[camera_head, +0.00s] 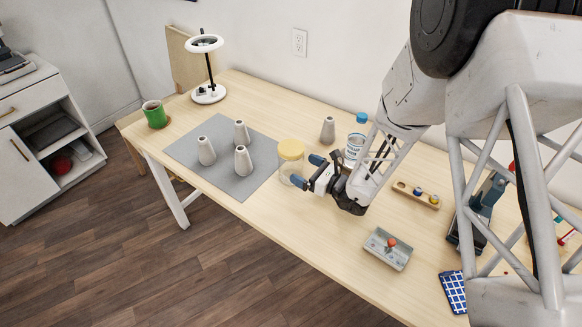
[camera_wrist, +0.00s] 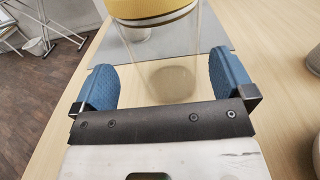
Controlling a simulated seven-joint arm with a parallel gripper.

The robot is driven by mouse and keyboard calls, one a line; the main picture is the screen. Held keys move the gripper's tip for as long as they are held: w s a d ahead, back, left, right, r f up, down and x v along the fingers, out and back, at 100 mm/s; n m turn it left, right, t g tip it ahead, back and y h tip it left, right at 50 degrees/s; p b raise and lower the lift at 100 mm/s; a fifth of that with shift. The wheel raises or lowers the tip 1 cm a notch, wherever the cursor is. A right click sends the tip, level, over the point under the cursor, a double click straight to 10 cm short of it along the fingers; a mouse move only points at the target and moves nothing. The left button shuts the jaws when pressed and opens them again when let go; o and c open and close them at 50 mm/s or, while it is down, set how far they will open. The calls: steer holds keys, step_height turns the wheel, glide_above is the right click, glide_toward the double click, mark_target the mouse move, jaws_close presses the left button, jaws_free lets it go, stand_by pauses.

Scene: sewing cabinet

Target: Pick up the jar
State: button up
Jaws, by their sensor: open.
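The jar (camera_head: 290,160) is clear with a yellow lid and stands upright on the wooden table, at the right edge of the grey mat. In the wrist view the jar (camera_wrist: 165,50) is straight ahead, its yellow lid at the top edge. My gripper (camera_head: 309,171) is open, low over the table, just right of the jar in the head view. In the wrist view its two blue fingertips (camera_wrist: 165,82) are spread to either side of the jar's lower front, with nothing held. I cannot tell how far the jar reaches between them.
Several grey cones stand around, most on the grey mat (camera_head: 185,153). A white bottle with blue cap (camera_head: 354,148) and a cone (camera_head: 328,130) stand behind my gripper. A lamp (camera_head: 208,92) and green mug (camera_head: 155,114) are far left.

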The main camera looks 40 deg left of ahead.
mark_target(293, 162)
steer(key=shift+a, duration=0.15)
steer(key=shift+w+a, duration=0.1)
steer(key=shift+a, duration=2.35)
steer(key=c, duration=0.8)
